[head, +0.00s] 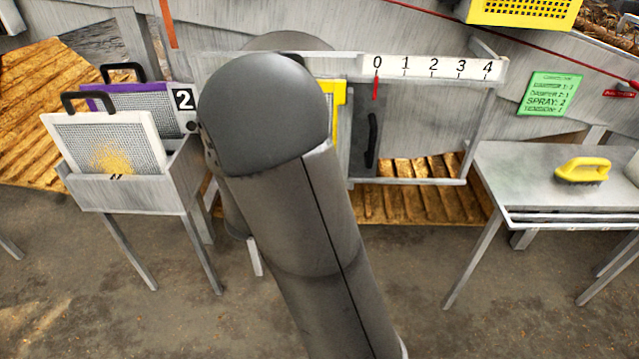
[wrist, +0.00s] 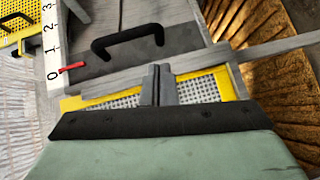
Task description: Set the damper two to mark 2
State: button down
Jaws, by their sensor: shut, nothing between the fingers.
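The damper is a grey sliding plate (head: 392,120) with a black bar handle (head: 371,140). Its red pointer (head: 376,88) stands at 0 on the white scale (head: 435,67), marked 0 to 4. In the wrist view the handle (wrist: 127,40) and the red pointer (wrist: 72,66) show at the upper left, with the pointer by the 0. My gripper (wrist: 160,85) is shut and empty. In that picture its fingertips are just below the handle, apart from it, over a yellow-framed mesh screen (wrist: 215,82). In the head view my arm hides the gripper.
A table on the right (head: 510,165) carries a yellow brush (head: 583,170). A green sign (head: 551,94) hangs behind. A rail (head: 410,181) runs below the damper.

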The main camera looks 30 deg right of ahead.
jog(key=b, duration=0.2)
send_near(365, 159)
jog(key=d, duration=0.5)
jog(key=shift+w+d+f, duration=0.2)
jog(key=shift+w+f, duration=0.1)
jog(key=shift+w, duration=0.1)
